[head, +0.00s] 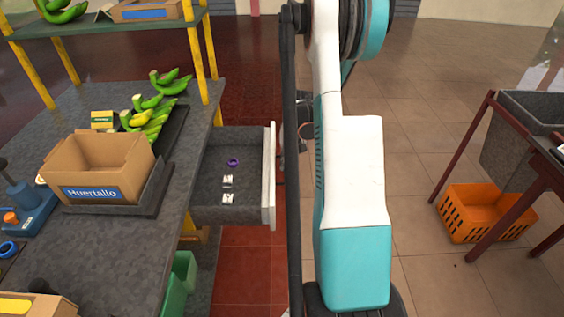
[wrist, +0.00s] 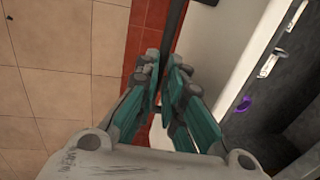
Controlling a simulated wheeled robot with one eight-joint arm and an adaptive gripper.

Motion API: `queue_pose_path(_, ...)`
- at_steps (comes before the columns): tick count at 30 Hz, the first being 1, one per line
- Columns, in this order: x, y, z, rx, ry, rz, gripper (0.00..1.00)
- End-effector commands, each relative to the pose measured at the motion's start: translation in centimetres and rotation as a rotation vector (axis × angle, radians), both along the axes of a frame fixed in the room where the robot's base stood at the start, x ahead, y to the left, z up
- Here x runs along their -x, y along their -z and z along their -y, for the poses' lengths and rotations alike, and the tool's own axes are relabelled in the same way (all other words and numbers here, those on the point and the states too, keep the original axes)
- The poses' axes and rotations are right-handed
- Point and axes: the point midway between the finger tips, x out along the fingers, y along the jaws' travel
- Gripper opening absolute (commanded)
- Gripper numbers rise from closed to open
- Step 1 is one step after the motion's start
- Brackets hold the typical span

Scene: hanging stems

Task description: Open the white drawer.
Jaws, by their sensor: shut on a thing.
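The white drawer (head: 269,190) stands pulled out from the right side of the grey workbench, with its grey inside in plain view. A purple ring and small white pieces lie in it. In the wrist view the white drawer front (wrist: 226,50) runs slanting to the right of my gripper (wrist: 163,68). My gripper's fingers are closed around a dark bar, which looks like the drawer handle (wrist: 177,22). In the head view my arm hides most of my gripper and the handle.
On the workbench (head: 130,240) are a cardboard box (head: 98,165), green bananas (head: 150,112) and a blue device (head: 25,208). Green crates (head: 178,285) stand below. An orange basket (head: 485,212) sits by a table at right. Tiled floor between is clear.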

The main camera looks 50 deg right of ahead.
Motion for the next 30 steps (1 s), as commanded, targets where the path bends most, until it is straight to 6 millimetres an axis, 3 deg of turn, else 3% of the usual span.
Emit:
queue_pose_path(8, 0.1, 0.1, 0.0, 0.001, 0.000, -0.001, 0.00)
queue_pose_path(9, 0.1, 0.1, 0.0, 0.001, 0.000, -0.001, 0.16)
queue_pose_path(11, 0.0, 0.1, 0.0, 0.001, 0.000, -0.001, 0.29)
queue_pose_path(23, 0.1, -0.3, 0.0, 0.000, 0.000, 0.000, 0.30)
queue_pose_path(30, 0.6, -3.6, 0.4, 0.000, 0.000, 0.000, 0.30)
